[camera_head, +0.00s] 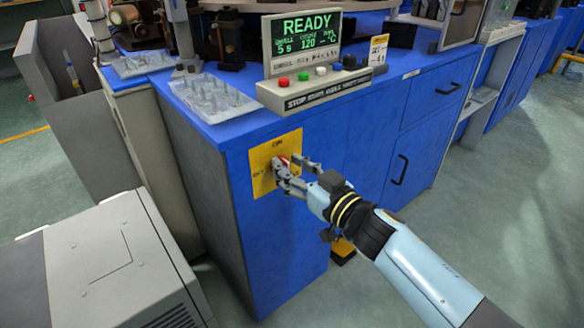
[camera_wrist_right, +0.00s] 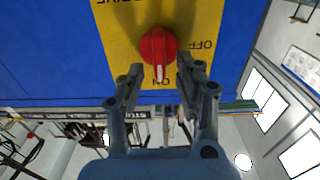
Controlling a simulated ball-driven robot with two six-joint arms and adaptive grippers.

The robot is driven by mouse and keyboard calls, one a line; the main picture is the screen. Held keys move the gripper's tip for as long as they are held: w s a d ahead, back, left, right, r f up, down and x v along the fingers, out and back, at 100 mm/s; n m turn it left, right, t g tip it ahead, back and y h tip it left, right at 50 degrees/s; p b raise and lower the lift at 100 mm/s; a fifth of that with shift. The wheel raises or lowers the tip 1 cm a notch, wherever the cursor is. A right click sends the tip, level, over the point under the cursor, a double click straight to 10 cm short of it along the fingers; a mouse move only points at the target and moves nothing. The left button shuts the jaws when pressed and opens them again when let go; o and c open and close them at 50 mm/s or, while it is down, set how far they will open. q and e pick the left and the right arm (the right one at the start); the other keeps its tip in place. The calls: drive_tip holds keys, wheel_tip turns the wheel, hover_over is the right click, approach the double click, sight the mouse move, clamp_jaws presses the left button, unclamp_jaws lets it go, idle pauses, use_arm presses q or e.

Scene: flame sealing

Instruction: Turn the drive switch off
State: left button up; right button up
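The drive switch is a round red knob (camera_wrist_right: 158,46) with a white pointer mark, on a yellow plate (camera_wrist_right: 118,45) on the blue cabinet's front. The wrist view shows the plate upside down, and the mark points to ON, with OFF off to the side. In the head view the plate (camera_head: 261,160) shows ON at its top, and the knob (camera_head: 284,162) is partly hidden by my fingers. My right gripper (camera_head: 296,172) is at the plate, also seen in the wrist view (camera_wrist_right: 160,68). Its fingers are apart, one to each side of the knob; contact cannot be told. My left gripper is not in view.
A control box (camera_head: 320,88) with coloured buttons and a READY screen (camera_head: 305,40) stands on the cabinet top above the plate. A clear tray (camera_head: 215,97) lies left of it. A grey machine (camera_head: 100,262) stands at the lower left. Open floor (camera_head: 500,240) lies to the right.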

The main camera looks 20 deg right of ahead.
clamp_jaws()
drive_tip(key=shift+n, duration=0.4)
drive_tip(key=n, duration=0.5)
drive_tip(key=a+f+n+b, duration=0.1)
drive_tip(key=n, duration=0.5)
drive_tip(key=f+n+b, duration=0.1)
drive_tip(key=n, duration=0.5)
drive_tip(key=shift+s+a, duration=0.35)
drive_tip(key=shift+s, duration=0.05)
idle(0.4)
unclamp_jaws()
